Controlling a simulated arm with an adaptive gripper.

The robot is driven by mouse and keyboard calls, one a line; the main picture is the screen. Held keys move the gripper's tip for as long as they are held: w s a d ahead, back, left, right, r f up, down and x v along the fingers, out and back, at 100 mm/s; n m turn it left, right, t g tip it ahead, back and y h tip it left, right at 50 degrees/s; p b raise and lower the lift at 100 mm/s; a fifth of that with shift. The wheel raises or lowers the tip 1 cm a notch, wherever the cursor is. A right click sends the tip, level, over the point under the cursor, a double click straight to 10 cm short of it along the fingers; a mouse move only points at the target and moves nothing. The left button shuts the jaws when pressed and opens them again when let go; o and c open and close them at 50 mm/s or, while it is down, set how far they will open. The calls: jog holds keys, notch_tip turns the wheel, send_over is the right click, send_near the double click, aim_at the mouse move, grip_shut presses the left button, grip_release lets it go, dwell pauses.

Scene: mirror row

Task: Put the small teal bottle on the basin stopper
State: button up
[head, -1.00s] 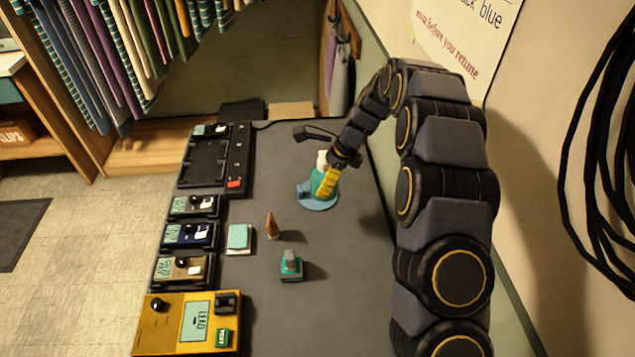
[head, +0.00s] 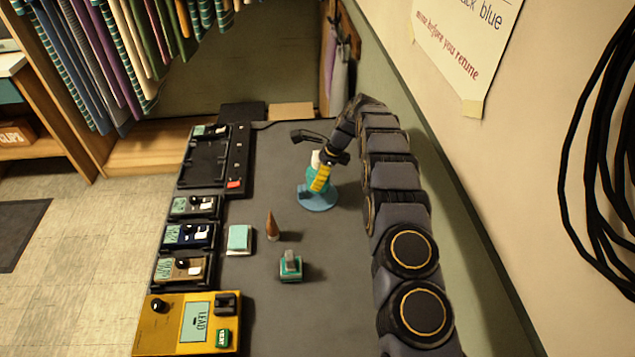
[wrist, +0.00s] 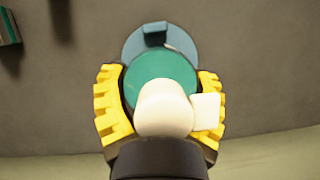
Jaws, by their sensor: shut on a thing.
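The small teal bottle (head: 309,179) has a white top and stands about upright. It also shows in the wrist view (wrist: 160,70), seen from above. My gripper (head: 320,178) has its yellow fingers on both sides of the bottle and is shut on it. The fingers also show in the wrist view (wrist: 162,100). The basin stopper (head: 322,204) is a flat blue disc with a raised tab, lying on the grey table. In the wrist view the stopper (wrist: 133,47) is partly hidden below the bottle. I cannot tell whether the bottle's base touches it.
On the grey table (head: 345,300) stand a brown cone (head: 272,227), a teal block with a grey knob (head: 291,267) and a teal-topped box (head: 239,239). Several pedals line the left edge, with a yellow device (head: 190,325) in front. A wall rises at the right.

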jog(key=shift+w+f, duration=0.2)
jog(key=shift+f, duration=1.4)
jog(key=shift+f, duration=0.15)
jog(key=o, duration=1.2)
